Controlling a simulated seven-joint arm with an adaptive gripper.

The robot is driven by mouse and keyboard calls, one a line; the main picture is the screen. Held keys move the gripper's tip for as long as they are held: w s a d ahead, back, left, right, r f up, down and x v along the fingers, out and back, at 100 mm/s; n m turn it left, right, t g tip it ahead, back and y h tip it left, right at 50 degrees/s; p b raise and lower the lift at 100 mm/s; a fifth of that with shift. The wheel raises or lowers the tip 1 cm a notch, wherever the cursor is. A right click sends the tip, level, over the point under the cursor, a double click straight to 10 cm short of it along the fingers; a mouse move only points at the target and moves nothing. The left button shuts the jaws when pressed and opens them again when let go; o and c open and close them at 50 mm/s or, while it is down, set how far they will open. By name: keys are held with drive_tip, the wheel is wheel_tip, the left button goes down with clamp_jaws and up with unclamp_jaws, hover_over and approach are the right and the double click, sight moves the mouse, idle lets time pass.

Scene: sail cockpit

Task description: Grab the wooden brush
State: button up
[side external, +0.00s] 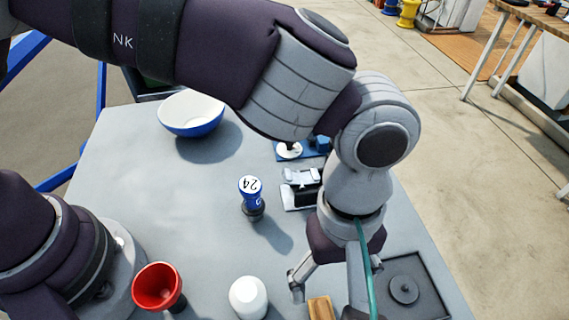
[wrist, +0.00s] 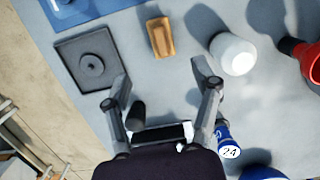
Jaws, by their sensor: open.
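The wooden brush (side external: 321,308) is a small tan block on the grey table, cut by the bottom edge of the side view. It shows whole near the top of the wrist view (wrist: 160,37), lying flat. My gripper (side external: 326,288) points down, with its fingers spread and nothing between their tips. In the wrist view my gripper (wrist: 162,80) has the brush beyond its fingertips, roughly centred between them and apart from both. I cannot tell the exact height of the fingertips above the table.
A white rounded object (wrist: 232,54) stands right of the brush, and a red cup (side external: 158,287) beyond it. A dark square plate with a knob (wrist: 92,62) lies to the left. A blue bottle (side external: 251,196), a bowl (side external: 190,114) and a black-and-white device (side external: 301,190) are also on the table.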

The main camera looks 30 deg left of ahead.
sight(325, 313)
drive_tip(key=f, duration=0.6)
drive_tip(key=s+d+f, duration=0.1)
drive_tip(key=f, duration=0.2)
drive_tip(key=shift+s, duration=0.1)
drive_tip(key=shift+a, duration=0.1)
clamp_jaws()
